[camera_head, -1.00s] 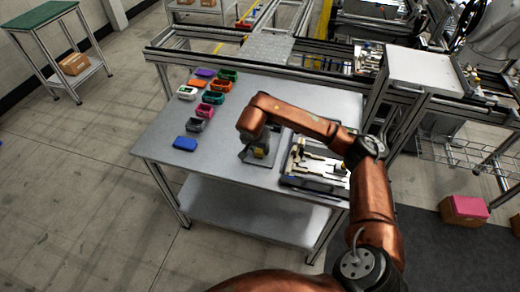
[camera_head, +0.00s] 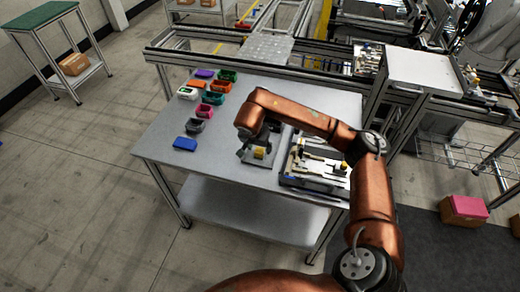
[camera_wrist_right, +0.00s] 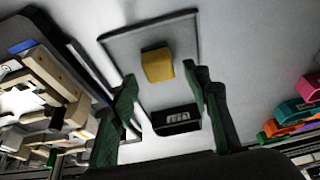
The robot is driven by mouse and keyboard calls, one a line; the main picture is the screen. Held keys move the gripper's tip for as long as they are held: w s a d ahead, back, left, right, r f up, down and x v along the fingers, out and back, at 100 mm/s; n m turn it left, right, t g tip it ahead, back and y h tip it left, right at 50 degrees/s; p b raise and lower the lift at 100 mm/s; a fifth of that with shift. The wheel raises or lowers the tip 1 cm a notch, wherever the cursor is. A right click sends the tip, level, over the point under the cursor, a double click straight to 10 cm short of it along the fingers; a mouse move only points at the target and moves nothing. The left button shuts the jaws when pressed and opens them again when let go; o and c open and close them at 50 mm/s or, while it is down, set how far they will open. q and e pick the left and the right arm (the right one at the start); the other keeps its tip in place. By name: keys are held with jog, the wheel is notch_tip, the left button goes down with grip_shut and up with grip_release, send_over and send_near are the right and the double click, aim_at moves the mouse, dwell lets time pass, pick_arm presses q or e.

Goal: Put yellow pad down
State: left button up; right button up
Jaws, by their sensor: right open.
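The yellow pad (camera_wrist_right: 157,65) lies on a small grey plate with a dark rim (camera_wrist_right: 125,45) in the right wrist view. In the head view the yellow pad (camera_head: 259,154) shows on the plate (camera_head: 246,158), just below my right gripper (camera_head: 262,142). In the wrist view my right gripper (camera_wrist_right: 160,80) has its green-padded fingers spread wide. The pad lies beyond the fingertips, with a visible gap. A black block with a white label (camera_wrist_right: 177,120) sits between the fingers in the picture, nearer than the pad. My left gripper is not in view.
A tray of parts (camera_head: 315,180) lies to the right of the plate on the grey table (camera_head: 215,150). Several coloured housings, including a pink one (camera_head: 205,111), and a blue pad (camera_head: 185,144) are on the left. The front left tabletop is clear.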

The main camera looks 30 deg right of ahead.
jog(key=v, duration=0.9)
jog(key=shift+r+p, duration=0.2)
jog(key=shift+p, duration=0.2)
jog(key=shift+s, duration=0.15)
